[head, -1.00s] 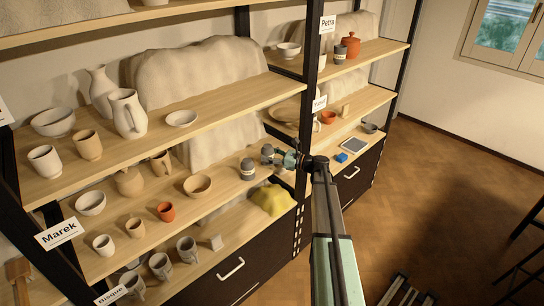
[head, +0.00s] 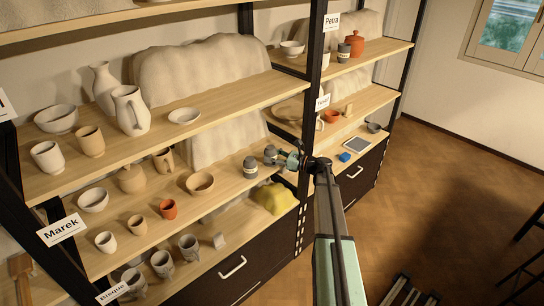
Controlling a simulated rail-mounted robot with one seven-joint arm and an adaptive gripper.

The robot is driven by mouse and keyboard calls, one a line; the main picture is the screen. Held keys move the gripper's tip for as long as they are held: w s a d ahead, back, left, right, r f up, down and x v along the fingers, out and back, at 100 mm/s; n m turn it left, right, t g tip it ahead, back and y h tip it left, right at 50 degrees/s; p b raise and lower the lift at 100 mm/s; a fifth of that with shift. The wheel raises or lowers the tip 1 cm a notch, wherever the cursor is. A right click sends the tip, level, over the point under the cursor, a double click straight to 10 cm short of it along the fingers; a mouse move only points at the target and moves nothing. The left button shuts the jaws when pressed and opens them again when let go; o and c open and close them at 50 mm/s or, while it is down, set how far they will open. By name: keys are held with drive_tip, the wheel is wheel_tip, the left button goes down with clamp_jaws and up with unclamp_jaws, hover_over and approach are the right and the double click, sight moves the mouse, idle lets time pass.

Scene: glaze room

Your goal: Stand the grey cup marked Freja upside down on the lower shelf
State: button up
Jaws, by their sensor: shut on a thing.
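My gripper (head: 279,156) reaches in from the right, over the right end of the board that carries bowls and small cups. It is shut on a small grey thing (head: 269,153) with a paler band, which looks like a grey cup. It appears tilted; I cannot tell where its mouth points. Just left of it, a similar grey cup (head: 250,167) with a pale band stands on the board (head: 226,179). Another grey banded cup (head: 343,53) stands on the upper right shelf. No name on these cups is legible. The gripper's fingers are small and partly hidden.
An ochre bowl (head: 200,183) and a terracotta cup (head: 168,209) stand left on the same board. Below, a yellow cloth heap (head: 274,198) and grey mugs (head: 188,247) sit on the bottom board. A dark upright (head: 312,90) rises close to my gripper.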

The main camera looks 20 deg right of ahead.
drive_tip(key=shift+f, duration=0.1)
drive_tip(key=o, duration=1.2)
drive_tip(key=shift+c, duration=0.2)
drive_tip(key=v, duration=1.2)
